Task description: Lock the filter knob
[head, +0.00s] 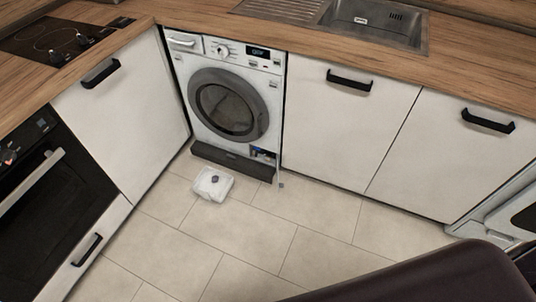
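The washing machine (232,95) stands under the counter with its round door shut. At its lower right a small hatch opening (263,157) shows in the front, with something blue and white inside that looks like the filter knob area. It is too small to tell whether the knob is turned to locked. A thin flap or edge (279,172) shows at the right of the opening. Neither of my grippers is in view.
A white, bag-like object with a dark spot (213,184) lies on the floor before the machine. A dark rounded shape (430,281) fills the lower right. An oven (45,205) is at left. The tiled floor between is mostly clear.

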